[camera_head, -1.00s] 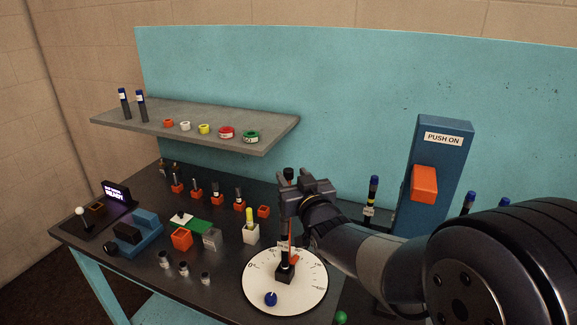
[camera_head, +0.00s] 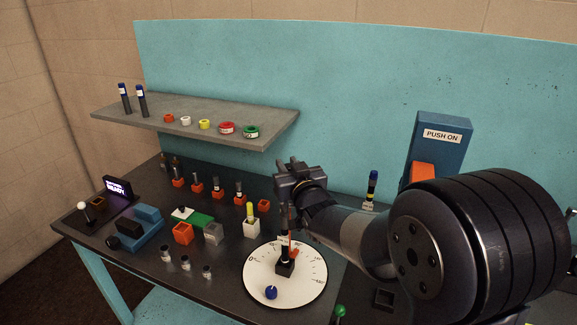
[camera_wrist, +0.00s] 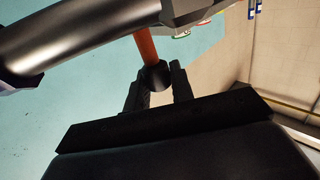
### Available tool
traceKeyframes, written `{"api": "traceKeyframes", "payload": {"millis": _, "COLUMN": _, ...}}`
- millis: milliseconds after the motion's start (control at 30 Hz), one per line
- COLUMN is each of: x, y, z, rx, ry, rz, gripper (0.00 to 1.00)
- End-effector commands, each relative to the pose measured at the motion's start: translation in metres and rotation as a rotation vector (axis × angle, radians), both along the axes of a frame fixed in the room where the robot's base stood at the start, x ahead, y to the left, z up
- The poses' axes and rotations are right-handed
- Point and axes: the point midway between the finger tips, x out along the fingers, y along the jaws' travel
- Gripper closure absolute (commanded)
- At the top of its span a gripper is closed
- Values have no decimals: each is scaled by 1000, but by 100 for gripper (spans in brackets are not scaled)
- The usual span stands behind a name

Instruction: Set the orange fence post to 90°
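A white round dial (camera_head: 262,295) with angle marks lies at the bench's front edge in the head view. A black block (camera_head: 285,269) stands at its middle, with the orange fence post (camera_head: 290,242) rising upright from it. An orange pointer piece is low beside it. My gripper (camera_head: 291,172) is above the dial, at the top of the post. In the wrist view the orange post (camera_wrist: 146,44) ends in a black knob (camera_wrist: 155,77) between the fingers of my gripper (camera_wrist: 160,72). The fingers are apart; whether they press on the knob is unclear.
A white block with a yellow peg (camera_head: 251,228) stands left of the dial. Behind are a grey shelf (camera_head: 200,130) and a blue PUSH ON panel (camera_head: 440,153). A green ball (camera_head: 340,310) is right of the dial.

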Motion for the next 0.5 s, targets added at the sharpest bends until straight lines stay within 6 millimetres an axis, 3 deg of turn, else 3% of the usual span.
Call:
{"api": "traceKeyframes", "payload": {"millis": 233, "x": 0, "y": 0, "z": 0, "rx": 0, "ry": 0, "rz": 0, "gripper": 100}}
{"api": "traceKeyframes", "payload": {"millis": 500, "x": 0, "y": 0, "z": 0, "rx": 0, "ry": 0, "rz": 0, "gripper": 100}}
